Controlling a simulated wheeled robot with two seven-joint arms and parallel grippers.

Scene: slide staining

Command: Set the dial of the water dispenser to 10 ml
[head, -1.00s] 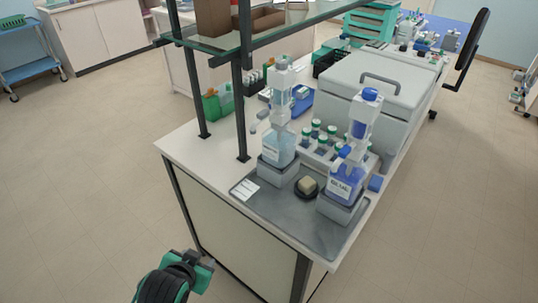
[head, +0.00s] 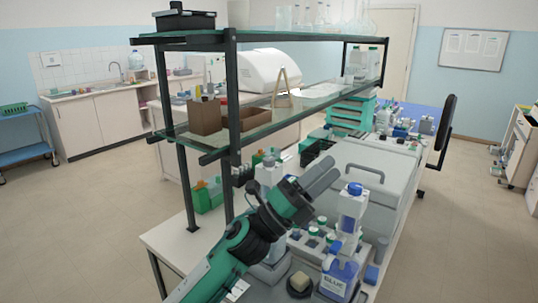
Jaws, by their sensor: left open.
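The water dispenser (head: 268,172) is the clear, pale bottle-top unit on the left of the pair on the bench. My left arm crosses in front of it, so only its top and part of its base show, and its dial is hidden. My left gripper (head: 327,176) is open, with nothing seen between its grey fingers. It is raised, pointing up and right, in front of the dispenser and left of the blue-liquid dispenser (head: 338,278). I cannot tell whether it touches anything. My right gripper is not in view.
A glass shelf (head: 270,124) on dark posts stands over the bench's left side. A grey lidded box (head: 365,180) sits behind the dispensers. Several green-and-white capped bottles (head: 313,233) and a round dish with a beige block (head: 299,283) are close to the arm.

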